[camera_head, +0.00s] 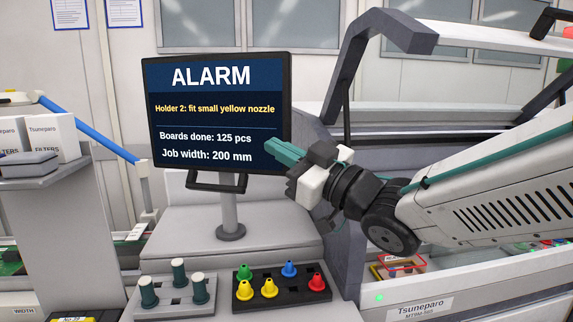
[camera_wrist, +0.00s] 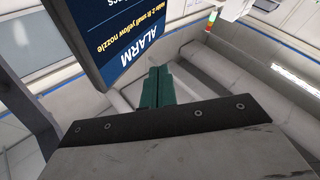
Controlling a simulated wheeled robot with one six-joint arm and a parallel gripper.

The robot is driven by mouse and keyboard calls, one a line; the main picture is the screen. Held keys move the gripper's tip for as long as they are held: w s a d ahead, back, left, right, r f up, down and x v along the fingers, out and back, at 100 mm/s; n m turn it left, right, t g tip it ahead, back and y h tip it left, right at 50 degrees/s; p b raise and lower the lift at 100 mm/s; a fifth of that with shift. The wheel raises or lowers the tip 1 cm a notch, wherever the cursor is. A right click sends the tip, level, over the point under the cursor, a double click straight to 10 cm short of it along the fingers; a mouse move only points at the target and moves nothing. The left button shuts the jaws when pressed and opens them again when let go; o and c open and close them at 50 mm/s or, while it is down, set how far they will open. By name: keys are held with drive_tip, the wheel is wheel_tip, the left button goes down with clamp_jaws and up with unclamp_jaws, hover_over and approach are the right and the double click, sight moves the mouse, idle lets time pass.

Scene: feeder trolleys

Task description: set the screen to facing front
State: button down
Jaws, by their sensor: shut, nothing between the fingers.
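The screen (camera_head: 221,113) stands on a grey post at the middle left of the head view, its face turned toward the head camera. It reads ALARM, "Holder 2: fit small yellow nozzle", boards done 125 pcs and job width 200 mm. A dark handle (camera_head: 216,184) hangs below its lower edge. My gripper (camera_head: 272,146), with green fingers, is shut and empty at the screen's right edge, overlapping it in the picture; I cannot tell whether they touch. In the wrist view, the shut fingers (camera_wrist: 157,87) point past the edge of the screen (camera_wrist: 120,30), which appears upside down.
A black block (camera_head: 281,290) with coloured nozzles and a grey block (camera_head: 172,299) with several dark green pieces stand below the screen. A grey machine frame (camera_head: 345,75) rises at right. White boxes (camera_head: 45,137) stand on a shelf at left.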

drive_tip(key=d+f+n+t+h, duration=0.2)
drive_tip(key=d+n+t+h, duration=0.1)
drive_tip(key=d+n+h, duration=0.15)
drive_tip(key=n+h, duration=0.2)
drive_tip(key=n, duration=0.4)
approach(273, 159)
drive_tip(key=a, duration=0.3)
drive_tip(key=w, duration=0.3)
drive_tip(key=shift+w+r+h, duration=0.2)
drive_tip(key=shift+w+h, duration=0.05)
drive_tip(key=shift+h, duration=0.1)
drive_tip(key=shift+w, duration=0.45)
